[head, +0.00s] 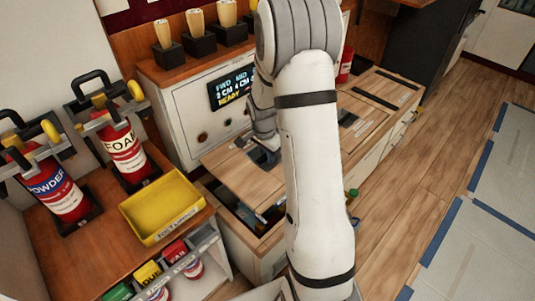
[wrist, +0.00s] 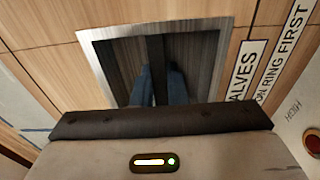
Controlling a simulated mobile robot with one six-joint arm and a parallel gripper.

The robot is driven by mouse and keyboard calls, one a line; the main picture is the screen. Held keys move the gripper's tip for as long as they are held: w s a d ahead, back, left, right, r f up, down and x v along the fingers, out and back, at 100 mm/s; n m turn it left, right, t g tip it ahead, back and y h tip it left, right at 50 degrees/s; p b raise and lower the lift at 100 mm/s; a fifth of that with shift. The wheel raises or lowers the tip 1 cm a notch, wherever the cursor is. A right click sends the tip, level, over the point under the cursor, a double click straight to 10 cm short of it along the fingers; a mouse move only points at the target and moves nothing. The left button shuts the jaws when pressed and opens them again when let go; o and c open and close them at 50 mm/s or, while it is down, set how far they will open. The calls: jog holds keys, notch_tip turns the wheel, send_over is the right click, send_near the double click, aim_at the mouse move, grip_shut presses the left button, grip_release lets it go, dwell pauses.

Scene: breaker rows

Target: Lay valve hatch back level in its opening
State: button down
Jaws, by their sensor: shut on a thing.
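The valve hatch (head: 232,172) is a light wood panel on the low cabinet beside the grey console. It sits off level or off its opening, and I cannot tell which; a dark gap of the opening (head: 232,203) shows along its near edge. My gripper (head: 264,158) is at the hatch's recessed pull. In the wrist view the pull has a square metal frame (wrist: 96,62) with a dark bar (wrist: 155,55) across it, and my blue fingertips (wrist: 160,86) are shut on that bar. My arm hides the hatch's right side.
Beside the hatch, a yellow tray (head: 163,208) and red extinguishers (head: 122,143) stand on the left counter. The console (head: 190,105) rises behind the hatch. More flush panels (head: 375,100) continue to the right. A label (wrist: 245,70) is by the pull.

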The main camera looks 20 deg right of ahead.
jog(key=shift+f+b, duration=1)
jog(key=shift+f, duration=0.5)
jog(key=shift+a+f, duration=0.1)
jog(key=shift+f+b, duration=2.3)
jog(key=shift+f, duration=0.5)
jog(key=shift+f, duration=0.1)
jog(key=shift+f+b, duration=1.85)
jog(key=shift+f, duration=0.35)
jog(key=c, duration=1.4)
grip_release()
jog(key=shift+o, duration=0.2)
jog(key=shift+s+f, duration=0.1)
jog(key=shift+s, duration=0.05)
